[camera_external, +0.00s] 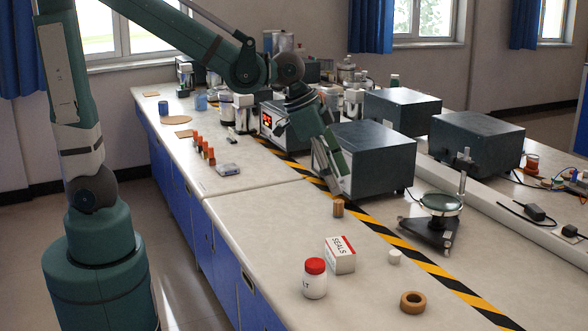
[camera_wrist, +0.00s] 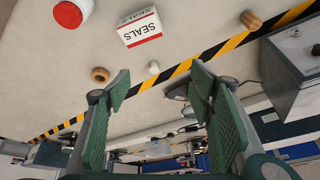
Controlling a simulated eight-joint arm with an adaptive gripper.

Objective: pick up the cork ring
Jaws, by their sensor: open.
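The cork ring (camera_external: 413,302) is a brown ring lying flat on the bench near the front right of the external view. In the wrist view the cork ring (camera_wrist: 100,75) shows at the left, beyond the left finger. My gripper (camera_external: 332,178) is above the bench beside a dark box unit, back from the cork ring and well apart from it. In the wrist view my gripper (camera_wrist: 160,83) has its two green fingers wide apart with nothing between them.
A SEALS box (camera_external: 340,254), a red-lidded white jar (camera_external: 315,278), a small white cap (camera_external: 395,257) and a cork-coloured cylinder (camera_external: 338,207) stand nearby. A dark instrument box (camera_external: 375,160) and a round-topped stand (camera_external: 440,205) are behind. Bench around the ring is clear.

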